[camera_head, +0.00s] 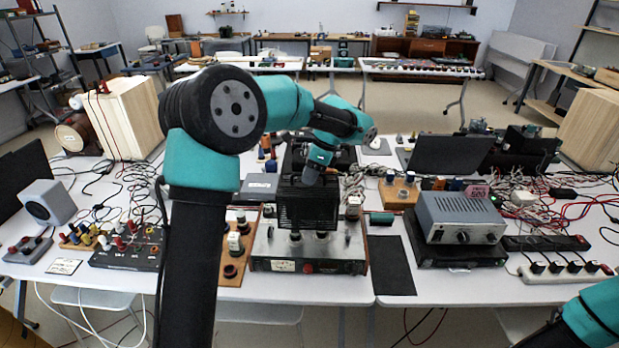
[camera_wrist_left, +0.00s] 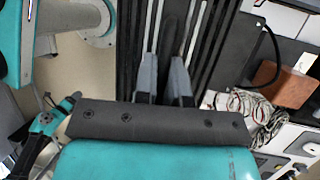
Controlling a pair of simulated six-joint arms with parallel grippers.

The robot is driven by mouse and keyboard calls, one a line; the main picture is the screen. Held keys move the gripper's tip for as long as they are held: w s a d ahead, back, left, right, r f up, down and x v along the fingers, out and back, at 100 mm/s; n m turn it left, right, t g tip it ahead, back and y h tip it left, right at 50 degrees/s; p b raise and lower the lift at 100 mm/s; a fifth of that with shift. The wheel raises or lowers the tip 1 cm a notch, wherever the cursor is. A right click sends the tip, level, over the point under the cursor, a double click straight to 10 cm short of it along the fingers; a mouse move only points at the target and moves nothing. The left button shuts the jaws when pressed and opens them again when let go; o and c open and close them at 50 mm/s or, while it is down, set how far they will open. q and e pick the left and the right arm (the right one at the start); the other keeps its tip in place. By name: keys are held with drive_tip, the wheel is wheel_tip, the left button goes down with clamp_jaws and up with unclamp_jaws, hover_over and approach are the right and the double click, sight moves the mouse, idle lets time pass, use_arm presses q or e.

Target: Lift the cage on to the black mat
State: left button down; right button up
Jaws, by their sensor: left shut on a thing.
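The cage (camera_head: 308,205) is a black slatted box over the metal amplifier (camera_head: 308,253) in the head view. Tube bases show under its lower edge, so it appears raised a little above the amplifier's top. My left gripper (camera_head: 313,176) is at the top of the cage, shut on it. In the left wrist view the two grey fingers (camera_wrist_left: 165,78) close on a dark bar among the cage's slats (camera_wrist_left: 203,45). The black mat (camera_head: 391,265) lies flat and bare just right of the amplifier. My right gripper is out of view; only part of that arm shows at lower right.
A grey box unit (camera_head: 459,217) on a black base stands right of the mat. A wooden board with knobs (camera_head: 233,248) is close to the amplifier's left. A small green part (camera_head: 381,218) lies behind the mat, with tangled cables (camera_head: 365,180) further back.

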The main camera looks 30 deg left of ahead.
use_arm(q)
drive_tip(key=shift+r, duration=0.1)
drive_tip(key=shift+r, duration=1.65)
